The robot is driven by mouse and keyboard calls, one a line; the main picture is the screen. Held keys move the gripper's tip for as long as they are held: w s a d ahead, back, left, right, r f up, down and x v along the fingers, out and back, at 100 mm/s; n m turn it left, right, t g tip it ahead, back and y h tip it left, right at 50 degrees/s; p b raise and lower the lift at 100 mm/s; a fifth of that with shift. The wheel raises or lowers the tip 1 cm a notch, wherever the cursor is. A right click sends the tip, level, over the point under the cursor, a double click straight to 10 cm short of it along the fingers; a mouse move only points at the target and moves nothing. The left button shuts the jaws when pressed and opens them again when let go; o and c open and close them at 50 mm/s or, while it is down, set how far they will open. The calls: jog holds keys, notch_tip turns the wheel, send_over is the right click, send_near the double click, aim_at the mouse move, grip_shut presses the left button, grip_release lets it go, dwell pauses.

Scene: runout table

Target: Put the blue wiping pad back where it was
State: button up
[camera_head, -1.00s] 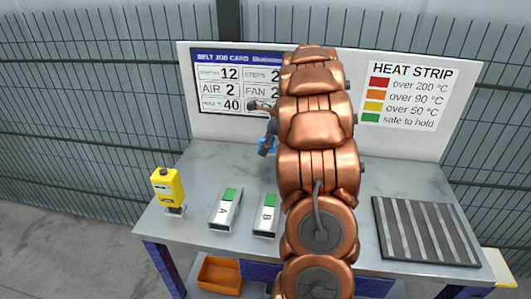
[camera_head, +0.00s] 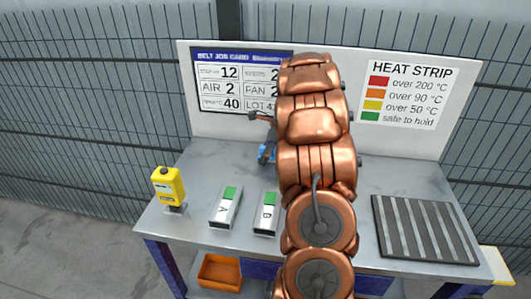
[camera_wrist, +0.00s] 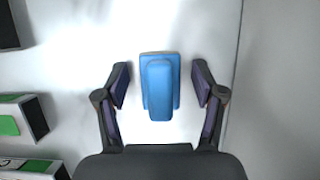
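The blue wiping pad (camera_wrist: 160,86) lies on the pale table top in the wrist view, with a narrower raised grip along its middle. My gripper (camera_wrist: 161,80) is open, with one finger on each side of the pad and a visible gap on both sides. In the head view, a bit of the blue pad (camera_head: 264,154) shows beside my gripper at the back of the table, left of my arm. My arm hides most of the gripper there. I cannot tell how high the fingertips are above the table.
Blocks A (camera_head: 226,208) and B (camera_head: 267,214) and a yellow device (camera_head: 168,187) stand at the front left. A dark ribbed rack (camera_head: 424,229) lies at the right. A white back board (camera_head: 355,130) rises behind the table. An orange bin (camera_head: 219,273) sits below.

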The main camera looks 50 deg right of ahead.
jog(key=shift+r, duration=0.15)
jog(key=b+v, duration=0.1)
jog(key=v, duration=1.1)
jog(key=shift+a, duration=0.15)
jog(key=s+a+n+g, duration=0.25)
jog(key=a+n, duration=0.45)
jog(key=a, duration=0.7)
jog(key=s+a+n+g, duration=0.1)
jog(key=s+a+n, duration=0.4)
jog(key=a, duration=0.8)
jog(key=s+a+f+n+g+h, duration=0.1)
jog(key=s+a+f+n, duration=0.2)
jog(key=s+a+n, duration=0.3)
jog(key=s+a+f+n+g+h, duration=0.1)
jog(key=s+a+f+n, duration=0.2)
jog(key=s+a+n, duration=0.3)
jog(key=s+n, duration=0.5)
jog(key=s, duration=0.2)
jog(key=shift+a+h, duration=0.3)
jog(key=shift+a, duration=0.05)
